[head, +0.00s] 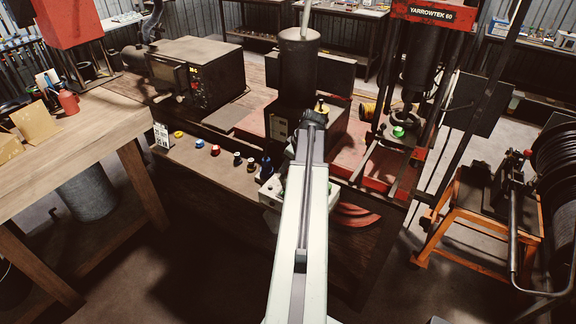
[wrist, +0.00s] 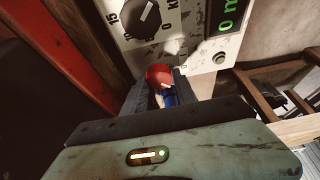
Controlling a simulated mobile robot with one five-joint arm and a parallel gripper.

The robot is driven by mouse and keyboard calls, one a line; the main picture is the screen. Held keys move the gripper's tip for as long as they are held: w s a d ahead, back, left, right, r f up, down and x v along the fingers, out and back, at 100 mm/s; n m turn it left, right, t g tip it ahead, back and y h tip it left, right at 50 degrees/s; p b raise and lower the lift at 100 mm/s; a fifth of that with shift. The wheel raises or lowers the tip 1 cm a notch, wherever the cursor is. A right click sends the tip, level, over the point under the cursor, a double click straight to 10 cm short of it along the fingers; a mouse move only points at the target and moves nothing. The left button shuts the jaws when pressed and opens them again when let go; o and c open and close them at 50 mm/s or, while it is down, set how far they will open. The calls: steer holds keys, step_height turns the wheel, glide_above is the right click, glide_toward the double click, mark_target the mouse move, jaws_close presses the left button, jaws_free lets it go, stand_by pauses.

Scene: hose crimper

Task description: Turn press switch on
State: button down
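The press switch appears to be a red knob (wrist: 160,74) with a pale mark, low on a white control panel (wrist: 196,62) in the wrist view. My gripper (wrist: 161,84) has its two dark fingers either side of this knob, their tips beside it. I cannot tell whether they touch it. In the head view the control panel (head: 270,192) is partly hidden behind my arm, and the red knob and fingers are hidden. A black dial (wrist: 141,17) and a green-lit display (wrist: 229,12) sit above the knob.
A wooden table (head: 85,150) is at left; an orange reel stand (head: 490,215) is at right.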

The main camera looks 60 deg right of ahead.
steer(key=shift+m, duration=0.3)
steer(key=m+h, duration=0.1)
steer(key=m, duration=0.1)
steer(key=shift+a+m, duration=0.15)
steer(key=shift+m, duration=0.15)
steer(key=m+h, duration=0.1)
steer(key=m, duration=0.1)
steer(key=m+g+h, duration=0.1)
steer(key=m, duration=0.2)
steer(key=shift+w+a, duration=0.1)
steer(key=m, duration=0.2)
steer(key=m+g+h, duration=0.1)
steer(key=m, duration=0.2)
steer(key=shift+w+g, duration=0.15)
steer(key=shift+g, duration=0.15)
steer(key=m+g, duration=0.1)
steer(key=m, duration=0.3)
steer(key=shift+m+g, duration=0.3)
steer(key=shift+g, duration=0.1)
steer(key=shift+a, duration=0.1)
steer(key=c, duration=1)
jaws_free()
